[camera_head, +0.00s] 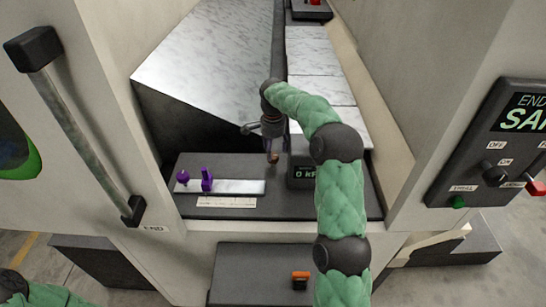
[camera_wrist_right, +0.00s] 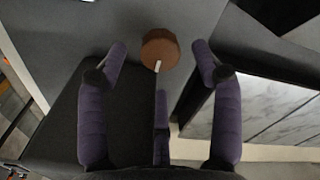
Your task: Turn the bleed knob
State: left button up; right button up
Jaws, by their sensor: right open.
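The bleed knob appears to be the brown, many-sided knob (camera_wrist_right: 160,48) with a pale pointer mark in the right wrist view. In the head view a small brown part of it (camera_head: 274,159) shows below my gripper, beside the display box. My right gripper (camera_head: 271,146) is over it, pointing down. My left gripper is out of view; only part of that arm shows at the bottom left.
A dark display box (camera_head: 302,172) stands right of the knob. Purple handles (camera_head: 206,180) on a pale plate (camera_head: 238,187) are to the left. A grey marbled block (camera_head: 215,60) rises behind. A control panel (camera_head: 500,145) is on the right, a door handle (camera_head: 80,130) on the left.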

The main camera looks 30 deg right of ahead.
aim_at(273, 156)
jog(key=shift+f, duration=1.55)
jog(key=c, duration=1.2)
jog(key=shift+o, duration=0.3)
